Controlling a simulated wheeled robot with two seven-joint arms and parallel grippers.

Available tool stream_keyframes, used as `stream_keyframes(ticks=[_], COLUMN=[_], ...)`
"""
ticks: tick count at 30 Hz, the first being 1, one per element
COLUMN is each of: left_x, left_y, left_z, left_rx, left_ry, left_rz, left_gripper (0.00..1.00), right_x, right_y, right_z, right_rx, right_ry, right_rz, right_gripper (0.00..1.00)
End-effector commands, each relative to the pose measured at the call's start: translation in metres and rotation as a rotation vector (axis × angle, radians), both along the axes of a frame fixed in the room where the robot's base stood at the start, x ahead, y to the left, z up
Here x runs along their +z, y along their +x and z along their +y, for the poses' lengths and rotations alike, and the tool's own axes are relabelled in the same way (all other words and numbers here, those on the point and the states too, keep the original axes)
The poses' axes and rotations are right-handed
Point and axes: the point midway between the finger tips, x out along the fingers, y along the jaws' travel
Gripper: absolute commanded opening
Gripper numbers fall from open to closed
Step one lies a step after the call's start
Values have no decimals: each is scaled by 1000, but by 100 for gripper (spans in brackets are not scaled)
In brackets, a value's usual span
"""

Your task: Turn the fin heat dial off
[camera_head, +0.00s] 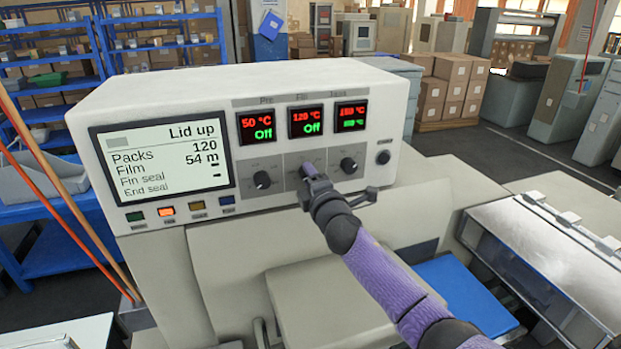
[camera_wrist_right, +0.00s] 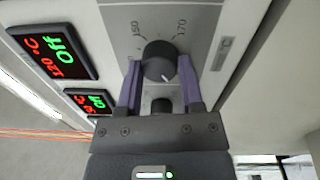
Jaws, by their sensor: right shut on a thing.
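The fin heat dial (camera_wrist_right: 158,60) is a round black knob in the right wrist view, on a grey plate marked 150 and 170. A white mark on it points toward the lower right. My right gripper (camera_wrist_right: 160,76) has its purple fingers on both sides of the knob, shut on it. In the head view my right gripper (camera_head: 309,170) covers this middle dial. The middle display (camera_head: 305,121) reads 120 °C in red and Off in green; it also shows in the right wrist view (camera_wrist_right: 52,52). My left gripper is not in view.
The left dial (camera_head: 262,180) and right dial (camera_head: 348,165) flank the middle one. The left display (camera_head: 256,126) reads 50 °C, Off. The right display (camera_head: 351,116) shows red and green temperatures. A screen (camera_head: 164,158) reads "Lid up". A black handle (camera_head: 366,198) sits close right of my gripper.

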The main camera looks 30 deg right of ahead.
Motion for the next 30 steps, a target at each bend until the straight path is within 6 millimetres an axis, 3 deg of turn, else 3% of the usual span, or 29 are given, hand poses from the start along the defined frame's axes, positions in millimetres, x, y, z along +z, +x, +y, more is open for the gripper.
stream_keyframes(ticks=[8, 9, 14, 23, 26, 30], left_x=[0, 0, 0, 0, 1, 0], left_y=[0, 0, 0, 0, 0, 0], left_z=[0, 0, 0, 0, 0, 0], left_rx=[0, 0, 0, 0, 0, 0], left_ry=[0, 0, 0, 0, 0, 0], left_rz=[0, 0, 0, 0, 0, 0], left_gripper=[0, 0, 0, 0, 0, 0], right_x=[0, 0, 0, -1, -2, -4], right_y=[0, 0, 0, -2, -12, -41], right_z=[0, 0, 0, 0, 2, 9], right_rx=[1, 1, 0, 0, 1, 2], right_ry=[-1, -1, 0, 0, -1, -3], right_rz=[0, 0, 0, 1, 0, 2], right_gripper=[0, 52, 83, 83, 83, 83])
